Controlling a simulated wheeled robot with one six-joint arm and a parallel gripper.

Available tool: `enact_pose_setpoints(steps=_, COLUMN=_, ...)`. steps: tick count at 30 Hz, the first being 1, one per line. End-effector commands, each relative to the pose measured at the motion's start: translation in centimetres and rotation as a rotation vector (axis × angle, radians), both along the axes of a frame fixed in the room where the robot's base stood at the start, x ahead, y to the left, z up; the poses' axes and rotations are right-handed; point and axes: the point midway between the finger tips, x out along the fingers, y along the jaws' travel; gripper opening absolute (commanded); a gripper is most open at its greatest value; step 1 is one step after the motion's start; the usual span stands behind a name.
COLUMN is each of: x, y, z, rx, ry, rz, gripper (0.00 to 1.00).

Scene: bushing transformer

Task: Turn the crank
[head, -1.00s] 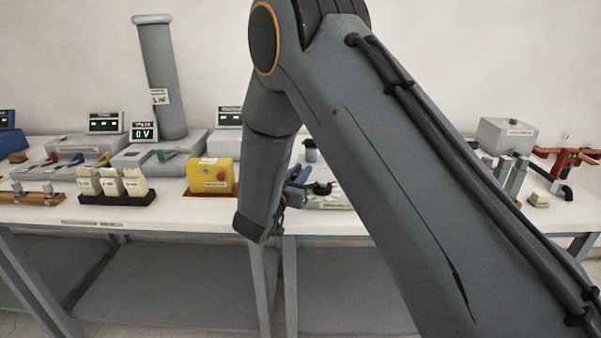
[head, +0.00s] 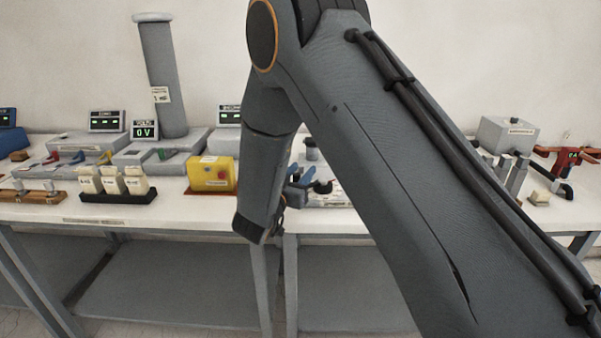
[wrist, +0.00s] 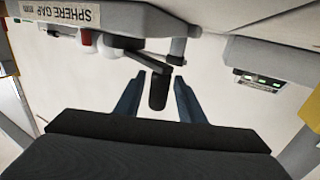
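In the wrist view the crank has a grey arm and a dark cylindrical handle (wrist: 158,92), beside a grey housing labelled SPHERE GAP (wrist: 150,14). My gripper (wrist: 158,77) is open, with one blue-grey finger on each side of the handle. Gaps show between the handle and both fingers. In the head view my forearm comes down in front of the bench, and its wrist hides part of the area there. The crank cannot be made out clearly in that view.
Further left are a black rack of pale blocks (head: 118,197) and a tall grey column (head: 163,80). A grey box (head: 508,135) and a red device (head: 568,165) stand right.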

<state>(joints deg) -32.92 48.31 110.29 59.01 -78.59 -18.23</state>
Motion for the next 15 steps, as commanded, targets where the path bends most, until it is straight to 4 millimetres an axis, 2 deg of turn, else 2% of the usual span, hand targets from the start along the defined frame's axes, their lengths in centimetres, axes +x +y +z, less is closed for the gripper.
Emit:
enact_pose_setpoints(steps=5, x=-1.1, y=0.6, z=0.0, rx=0.000, ry=0.000, rz=0.002, gripper=0.36)
enact_pose_setpoints(steps=15, x=-5.9, y=2.8, z=-0.1, rx=0.000, ry=0.000, rz=0.004, gripper=0.36)
